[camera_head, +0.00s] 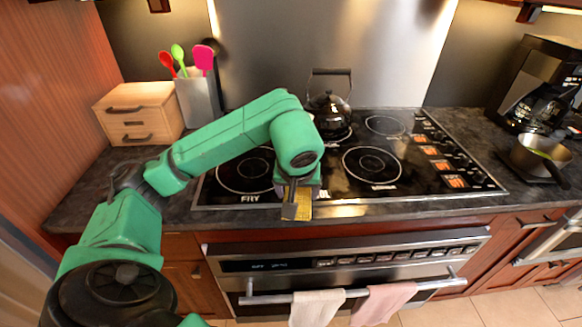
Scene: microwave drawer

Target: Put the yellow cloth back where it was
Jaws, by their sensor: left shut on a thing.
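My left gripper (291,208) points down at the front edge of the stovetop, its wrist hiding part of the cooktop behind it. It is shut on the yellow cloth (304,205), of which only a small patch shows beside and behind the fingers. A white cloth (316,308) and a pink cloth (384,303) hang side by side over the oven handle (420,285), below and to the right of the gripper. My right gripper is not in view.
A dark kettle (329,108) stands at the back of the cooktop (410,165). A wooden drawer box (139,112) and a utensil holder (199,102) stand on the left counter. A pot (538,154) and a coffee maker (535,88) are at the right. The oven handle's left part is bare.

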